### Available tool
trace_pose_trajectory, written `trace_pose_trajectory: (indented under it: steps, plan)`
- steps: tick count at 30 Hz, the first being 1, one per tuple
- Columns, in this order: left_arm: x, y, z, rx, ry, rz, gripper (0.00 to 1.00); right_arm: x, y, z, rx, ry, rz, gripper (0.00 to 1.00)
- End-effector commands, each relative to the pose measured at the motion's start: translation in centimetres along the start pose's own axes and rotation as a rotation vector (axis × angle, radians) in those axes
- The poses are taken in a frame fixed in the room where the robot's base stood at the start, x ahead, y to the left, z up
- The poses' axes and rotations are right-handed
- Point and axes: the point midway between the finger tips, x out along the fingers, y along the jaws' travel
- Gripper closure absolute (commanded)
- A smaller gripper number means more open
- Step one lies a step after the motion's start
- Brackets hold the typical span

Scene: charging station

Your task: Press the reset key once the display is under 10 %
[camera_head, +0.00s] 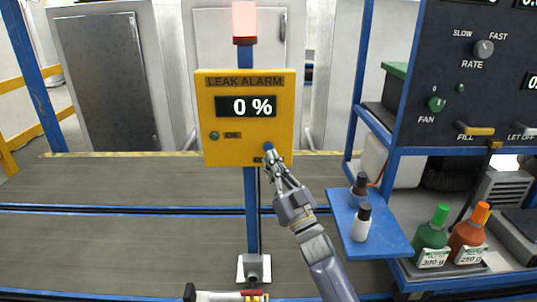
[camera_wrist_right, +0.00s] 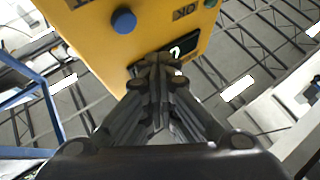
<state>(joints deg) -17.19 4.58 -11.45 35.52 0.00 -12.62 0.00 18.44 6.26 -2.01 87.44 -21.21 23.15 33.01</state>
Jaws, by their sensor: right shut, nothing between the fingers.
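The yellow leak alarm box (camera_head: 245,151) is on a blue post, and its display (camera_head: 246,107) reads 0 %. The blue key (camera_head: 268,146) is at the box's lower right; its label is mostly hidden by my gripper. My right gripper (camera_head: 272,161) is shut and empty, with its fingertips just below the blue key in the head view. In the right wrist view, the blue key (camera_wrist_right: 124,20) stands out from the box and the shut fingertips (camera_wrist_right: 158,60) are apart from it. My left gripper is not in view.
A pale red lamp (camera_head: 244,22) tops the post. A green OK lamp (camera_head: 214,135) is on the box's left. A blue shelf (camera_head: 385,238) with two small bottles is to the right, below a dark control panel (camera_head: 462,75).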

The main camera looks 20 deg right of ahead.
Motion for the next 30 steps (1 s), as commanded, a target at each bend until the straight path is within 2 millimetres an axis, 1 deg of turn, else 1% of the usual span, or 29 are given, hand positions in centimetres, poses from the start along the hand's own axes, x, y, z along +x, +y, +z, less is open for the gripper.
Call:
trace_pose_trajectory:
  steps: [1, 3, 7, 12, 30]
  plan:
    - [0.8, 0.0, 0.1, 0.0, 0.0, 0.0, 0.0, 0.3, 0.4, 0.7, -0.003, 0.001, 0.0, 1.0]
    - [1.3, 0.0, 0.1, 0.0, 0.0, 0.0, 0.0, 0.9, 0.8, 1.1, -0.003, 0.001, -0.001, 1.0]
    - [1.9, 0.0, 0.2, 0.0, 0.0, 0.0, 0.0, 1.9, 1.5, 1.6, -0.001, 0.001, -0.001, 1.0]
    - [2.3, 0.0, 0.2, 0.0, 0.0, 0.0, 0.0, 2.6, 1.9, 1.9, 0.0, 0.001, -0.001, 1.0]
    - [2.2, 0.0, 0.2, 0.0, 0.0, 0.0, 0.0, 2.7, 2.0, 1.9, -0.001, 0.0, 0.0, 1.0]
